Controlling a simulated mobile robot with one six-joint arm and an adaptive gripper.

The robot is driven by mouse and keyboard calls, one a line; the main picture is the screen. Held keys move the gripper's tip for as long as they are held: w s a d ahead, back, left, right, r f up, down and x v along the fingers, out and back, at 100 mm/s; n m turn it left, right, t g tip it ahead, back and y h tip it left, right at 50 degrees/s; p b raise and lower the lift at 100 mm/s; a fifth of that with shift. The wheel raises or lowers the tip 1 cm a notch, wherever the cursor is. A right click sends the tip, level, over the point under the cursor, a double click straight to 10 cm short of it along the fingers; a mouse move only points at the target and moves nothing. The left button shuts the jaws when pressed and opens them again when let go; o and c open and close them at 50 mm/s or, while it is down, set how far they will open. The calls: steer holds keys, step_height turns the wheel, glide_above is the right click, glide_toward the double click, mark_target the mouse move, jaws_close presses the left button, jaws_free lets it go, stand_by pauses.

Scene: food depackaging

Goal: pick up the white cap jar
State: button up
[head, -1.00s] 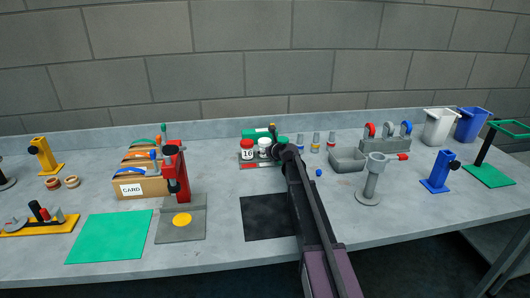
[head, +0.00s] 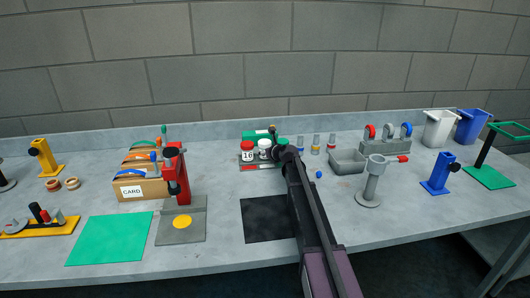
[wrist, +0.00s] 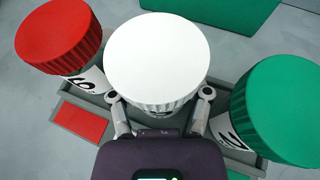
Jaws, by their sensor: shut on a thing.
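The white cap jar (wrist: 157,60) stands upright in the middle of the wrist view, between a red cap jar and a green cap jar. It also shows in the head view (head: 265,147), just left of the end of my arm. My gripper (wrist: 160,110) has one finger on each side of this jar, below its white cap, and is shut on it. The fingertips are partly hidden under the cap. The jar still appears to be in the grey tray (wrist: 95,98) with the others.
The red cap jar (wrist: 58,36) is close on the left and the green cap jar (wrist: 280,108) close on the right. A green box (head: 257,134) lies behind the tray. A black mat (head: 265,219) in front is bare. A grey bin (head: 348,162) stands to the right.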

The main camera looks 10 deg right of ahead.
mark_target(267, 143)
steer(key=shift+r+p, duration=1.45)
steer(key=shift+r, duration=0.1)
steer(key=shift+s+d+r+p, duration=0.1)
steer(key=shift+s+r+p, duration=0.1)
steer(key=shift+r+p, duration=0.15)
steer(key=s+d, duration=0.1)
steer(key=s, duration=0.4)
steer(key=s+d, duration=0.1)
steer(key=s, duration=0.4)
steer(key=s+d+r+p, duration=0.1)
steer(key=s, duration=0.4)
steer(key=shift+s+d, duration=0.15)
steer(key=shift+d, duration=0.1)
steer(key=shift+s, duration=0.1)
